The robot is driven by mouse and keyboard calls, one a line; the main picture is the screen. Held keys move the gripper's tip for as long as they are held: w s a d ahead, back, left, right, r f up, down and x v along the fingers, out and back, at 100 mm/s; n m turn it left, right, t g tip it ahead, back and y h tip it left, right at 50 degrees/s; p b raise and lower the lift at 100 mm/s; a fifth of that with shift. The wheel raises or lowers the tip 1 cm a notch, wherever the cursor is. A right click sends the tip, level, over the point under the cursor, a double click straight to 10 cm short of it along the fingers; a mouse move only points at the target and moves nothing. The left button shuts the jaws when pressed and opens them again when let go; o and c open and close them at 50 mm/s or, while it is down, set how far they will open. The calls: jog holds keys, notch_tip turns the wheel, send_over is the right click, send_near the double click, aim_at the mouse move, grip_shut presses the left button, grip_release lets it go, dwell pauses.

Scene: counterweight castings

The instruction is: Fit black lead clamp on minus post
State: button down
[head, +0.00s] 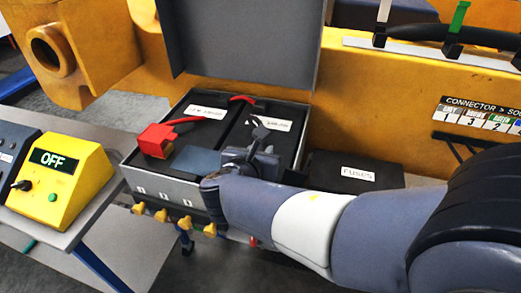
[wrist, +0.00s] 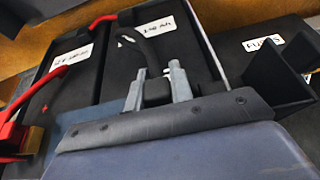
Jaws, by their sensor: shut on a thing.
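My gripper (head: 256,150) is over the front of the right-hand battery in the open battery box. In the wrist view its two grey fingers (wrist: 157,86) are shut on the black lead clamp (wrist: 156,92), a dark block between the fingertips. The black lead (wrist: 136,42) runs from it up and back across the battery top. I cannot make out the minus post; the fingers and gripper body hide the area below the clamp. I cannot tell whether the clamp touches anything underneath.
A red clamp (head: 155,141) with a red lead sits at the left battery's front corner. The grey box (head: 165,184) has its lid (head: 245,45) raised behind. A black fuse box (head: 355,171) stands close on the right. A yellow switch box (head: 62,185) reading OFF is at left.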

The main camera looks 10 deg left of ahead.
jog(key=shift+f+b, duration=0.8)
jog(key=shift+f, duration=0.25)
jog(key=c, duration=1.2)
grip_release()
jog(key=shift+o, duration=0.2)
jog(key=shift+s, duration=0.1)
jog(key=v, duration=1)
jog(key=shift+s+r, duration=0.15)
jog(key=shift+s, duration=0.15)
jog(key=x, duration=1.1)
jog(key=shift+r, duration=0.1)
jog(key=shift+r+p, duration=0.4)
